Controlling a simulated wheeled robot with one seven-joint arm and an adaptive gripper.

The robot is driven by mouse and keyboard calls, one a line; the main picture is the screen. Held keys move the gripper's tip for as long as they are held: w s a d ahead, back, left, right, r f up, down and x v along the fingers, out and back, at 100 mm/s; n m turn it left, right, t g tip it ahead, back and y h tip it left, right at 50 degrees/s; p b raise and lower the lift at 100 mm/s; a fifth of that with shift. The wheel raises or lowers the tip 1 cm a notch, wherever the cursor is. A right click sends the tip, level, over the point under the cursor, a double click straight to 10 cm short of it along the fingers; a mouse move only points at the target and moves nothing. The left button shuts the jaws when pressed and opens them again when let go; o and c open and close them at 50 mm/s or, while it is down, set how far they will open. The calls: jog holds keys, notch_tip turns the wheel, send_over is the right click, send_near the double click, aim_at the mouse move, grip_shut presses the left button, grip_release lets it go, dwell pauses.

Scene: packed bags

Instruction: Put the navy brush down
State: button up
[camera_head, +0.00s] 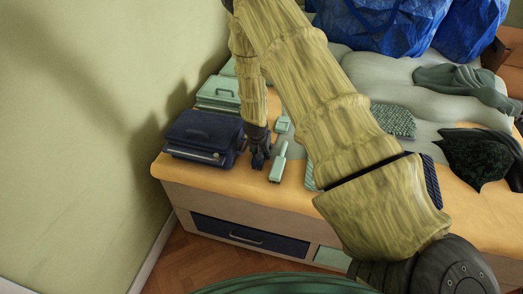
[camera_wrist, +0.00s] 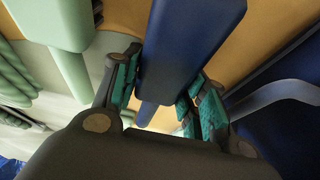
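The navy brush (camera_wrist: 187,45) is between the two teal-padded fingers of my gripper (camera_wrist: 168,85) in the wrist view. The pads lie close along both of its sides, and my gripper looks shut on it. In the head view my gripper (camera_head: 258,150) points down at the front left of the tan top, and the navy brush (camera_head: 258,161) shows as a small dark piece at its tips. It is low, at or just above the surface; I cannot tell if it touches. A pale green brush (camera_head: 278,165) lies just right of it, also at upper left in the wrist view (camera_wrist: 55,22).
A navy case (camera_head: 203,135) stands close on the left, with green cases (camera_head: 218,94) behind it. A small green item (camera_head: 282,125) lies behind the green brush. The tan top's front edge (camera_head: 225,178) is near. Blue bags (camera_head: 375,25) stand at the back.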

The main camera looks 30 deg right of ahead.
jog(key=shift+o, duration=1.3)
jog(key=shift+r, duration=0.1)
jog(key=b+v, duration=0.1)
jog(key=v, duration=1.1)
